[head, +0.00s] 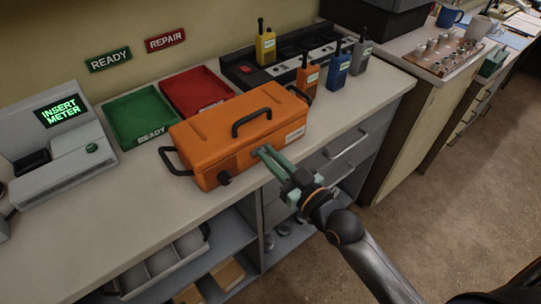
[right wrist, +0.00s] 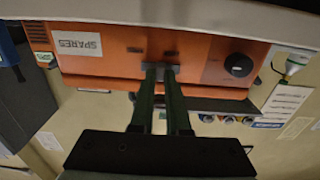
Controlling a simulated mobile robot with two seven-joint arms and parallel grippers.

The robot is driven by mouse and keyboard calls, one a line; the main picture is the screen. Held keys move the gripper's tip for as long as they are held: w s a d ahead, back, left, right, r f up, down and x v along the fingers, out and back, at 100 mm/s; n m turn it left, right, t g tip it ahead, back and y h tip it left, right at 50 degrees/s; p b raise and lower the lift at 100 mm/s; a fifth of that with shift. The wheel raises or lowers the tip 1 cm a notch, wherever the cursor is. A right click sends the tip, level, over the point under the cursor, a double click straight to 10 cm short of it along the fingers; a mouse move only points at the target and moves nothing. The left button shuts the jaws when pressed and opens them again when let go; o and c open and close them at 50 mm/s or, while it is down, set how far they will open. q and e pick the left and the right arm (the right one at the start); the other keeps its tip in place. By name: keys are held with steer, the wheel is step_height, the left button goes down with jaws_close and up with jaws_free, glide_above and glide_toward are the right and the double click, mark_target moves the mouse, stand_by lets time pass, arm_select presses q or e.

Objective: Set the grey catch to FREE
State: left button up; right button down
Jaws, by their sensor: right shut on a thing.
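An orange case (head: 222,140) with black handles stands on the counter near its front edge, lid down. In the right wrist view the case's front (right wrist: 100,45) shows upside down, with a SPARES label (right wrist: 77,43) and a round black knob (right wrist: 238,65). The grey catch (right wrist: 158,68) is on that front, between the fingertips. My right gripper (head: 263,152) reaches the case front from the lower right and is shut on the catch, with its green fingers also in the right wrist view (right wrist: 160,80). No FREE marking is readable. My left gripper is out of view.
Green (head: 142,116) and red (head: 196,92) trays lie behind the case. Several radios, including a yellow one (head: 266,46) and an orange one (head: 306,78), stand to the right. A grey meter station (head: 65,165) stands left. Open shelves are below the counter.

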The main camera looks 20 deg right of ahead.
steer(key=shift+w+d, duration=0.25)
steer(key=shift+d, duration=0.45)
steer(key=shift+w+d, duration=0.2)
steer(key=shift+d, duration=0.45)
steer(key=c, duration=0.9)
jaws_free()
steer(key=v, duration=1.2)
steer(key=shift+s+d, duration=0.1)
steer(key=shift+s, duration=0.1)
